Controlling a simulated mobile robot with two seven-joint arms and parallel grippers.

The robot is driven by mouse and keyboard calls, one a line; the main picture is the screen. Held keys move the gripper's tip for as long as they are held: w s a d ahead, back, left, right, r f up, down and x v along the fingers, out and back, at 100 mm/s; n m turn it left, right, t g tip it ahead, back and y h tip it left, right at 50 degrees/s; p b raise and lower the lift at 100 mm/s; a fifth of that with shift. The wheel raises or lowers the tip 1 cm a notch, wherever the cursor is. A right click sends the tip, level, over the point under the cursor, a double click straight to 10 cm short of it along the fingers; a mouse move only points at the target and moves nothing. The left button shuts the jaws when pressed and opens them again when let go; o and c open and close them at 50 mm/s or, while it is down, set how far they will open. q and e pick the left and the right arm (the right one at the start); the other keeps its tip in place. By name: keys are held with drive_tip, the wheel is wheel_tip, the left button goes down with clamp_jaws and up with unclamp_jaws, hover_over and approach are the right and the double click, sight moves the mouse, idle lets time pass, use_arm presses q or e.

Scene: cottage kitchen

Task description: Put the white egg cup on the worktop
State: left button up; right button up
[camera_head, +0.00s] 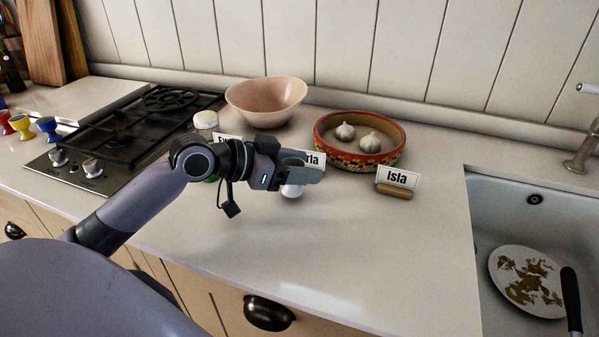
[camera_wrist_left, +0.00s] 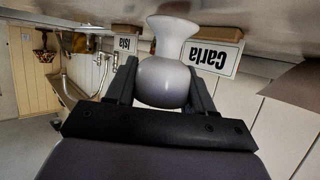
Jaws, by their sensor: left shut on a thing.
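The white egg cup (camera_head: 292,190) is mostly hidden by my left gripper (camera_head: 305,173) in the head view; a pale part shows below the fingers. In the left wrist view, which is upside down, the egg cup (camera_wrist_left: 163,82) sits between the two fingers of my left gripper (camera_wrist_left: 160,88), shut on its round bowl. Its flared foot points to the worktop (camera_head: 330,245). I cannot tell whether the foot touches the worktop. My right gripper is not in view.
Behind the gripper are the Carla card (camera_head: 314,159), a pink bowl (camera_head: 266,102) and a jar (camera_head: 206,121). To the right are a patterned dish (camera_head: 385,160) with garlic, the Isla card (camera_head: 397,179) and the sink (camera_head: 490,205). A hob (camera_head: 130,125) is left. The front worktop is clear.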

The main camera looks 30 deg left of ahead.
use_arm(q)
drive_tip(key=shift+f, duration=0.65)
drive_tip(key=shift+f, duration=0.15)
drive_tip(key=o, duration=1)
drive_tip(key=shift+o, duration=0.2)
drive_tip(key=shift+r, duration=0.2)
drive_tip(key=shift+s+a, duration=0.2)
drive_tip(key=shift+s, duration=0.1)
drive_tip(key=b+v, duration=0.1)
drive_tip(key=v, duration=1)
drive_tip(key=shift+r, duration=0.15)
drive_tip(key=shift+s, duration=0.1)
